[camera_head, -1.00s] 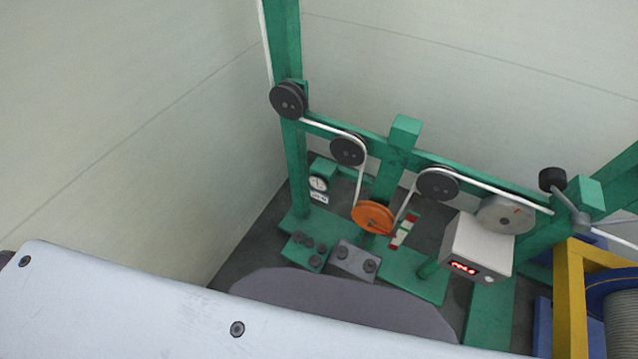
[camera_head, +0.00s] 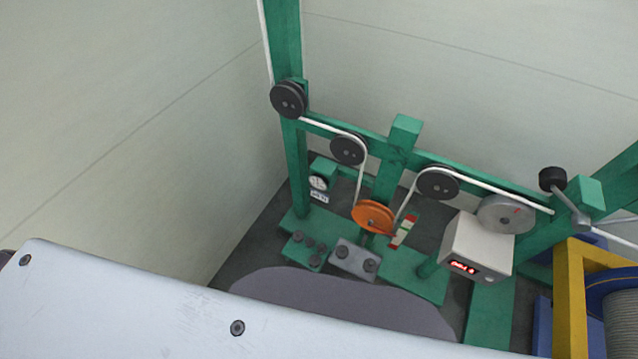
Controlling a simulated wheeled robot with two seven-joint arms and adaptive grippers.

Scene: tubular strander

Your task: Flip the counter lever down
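The counter box (camera_head: 478,247) is a pale grey box with a red lit display, standing on a green post at the right. A grey measuring wheel (camera_head: 505,214) with a small red mark sits behind its top. A lever (camera_head: 567,203) with a black knob (camera_head: 552,179) points up and left from a grey pivot (camera_head: 581,221) beside the wheel, by a green block. The white cable passes close to the pivot. Neither gripper shows in the head view.
A green frame (camera_head: 397,160) carries several black pulleys and an orange pulley (camera_head: 373,216) with white cable. A small dial gauge (camera_head: 318,183) stands at the left. A yellow frame (camera_head: 575,300) with a cable spool (camera_head: 618,320) is at the lower right. Pale walls enclose the corner.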

